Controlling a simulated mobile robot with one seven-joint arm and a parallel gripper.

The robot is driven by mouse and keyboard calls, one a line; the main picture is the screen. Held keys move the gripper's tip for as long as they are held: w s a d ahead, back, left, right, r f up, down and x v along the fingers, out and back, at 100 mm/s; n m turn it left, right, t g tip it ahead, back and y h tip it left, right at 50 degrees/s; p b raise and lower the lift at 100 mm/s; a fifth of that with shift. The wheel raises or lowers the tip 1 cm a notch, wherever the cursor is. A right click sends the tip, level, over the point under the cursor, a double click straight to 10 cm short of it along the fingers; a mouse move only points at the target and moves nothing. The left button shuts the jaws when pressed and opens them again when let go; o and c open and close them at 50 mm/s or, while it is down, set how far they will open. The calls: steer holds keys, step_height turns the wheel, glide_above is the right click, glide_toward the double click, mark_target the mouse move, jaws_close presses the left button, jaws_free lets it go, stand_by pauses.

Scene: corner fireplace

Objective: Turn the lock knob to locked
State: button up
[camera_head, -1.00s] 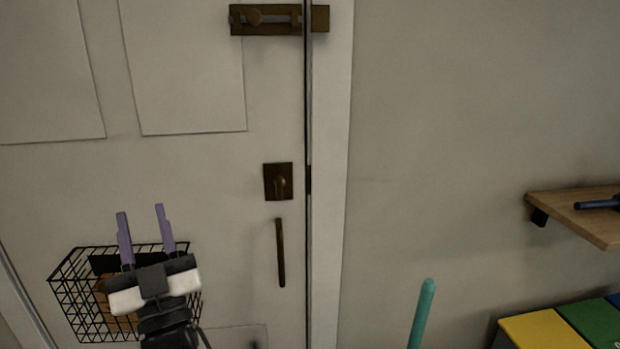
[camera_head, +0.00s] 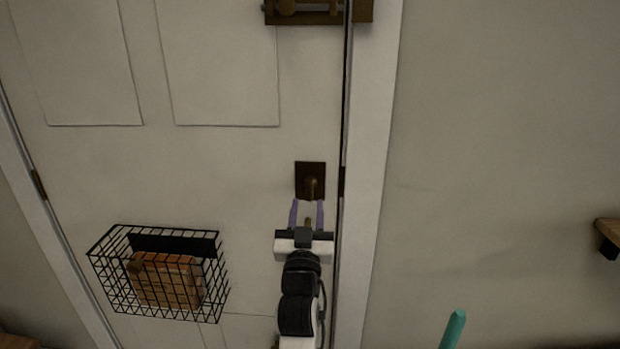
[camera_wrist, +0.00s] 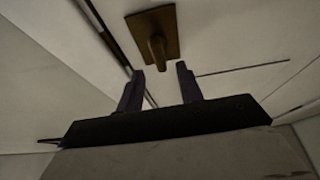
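The lock knob (camera_head: 312,186) is a small brass-brown turn piece on a dark square plate (camera_head: 303,168), near the door's right edge. In the wrist view the knob (camera_wrist: 157,47) hangs from its plate (camera_wrist: 166,22), just beyond my fingertips. My gripper (camera_head: 307,204) is just below the knob in the head view, its two purple fingers pointing up at it. In the wrist view my gripper (camera_wrist: 162,68) is open, with a gap between the fingers and nothing in it. The fingers appear short of the knob; contact cannot be made out.
A brass slide bolt (camera_head: 318,12) sits higher on the white door (camera_head: 220,170). A black wire basket (camera_head: 160,272) holding a brown block hangs at left. A teal rod (camera_head: 453,330) stands at lower right, near a wooden shelf (camera_head: 608,228).

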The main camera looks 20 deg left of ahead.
mark_target(309, 192)
steer(key=p+x, duration=0.2)
steer(key=x, duration=0.4)
steer(key=shift+w+r, duration=0.15)
steer(key=shift+w, duration=0.15)
jaws_close()
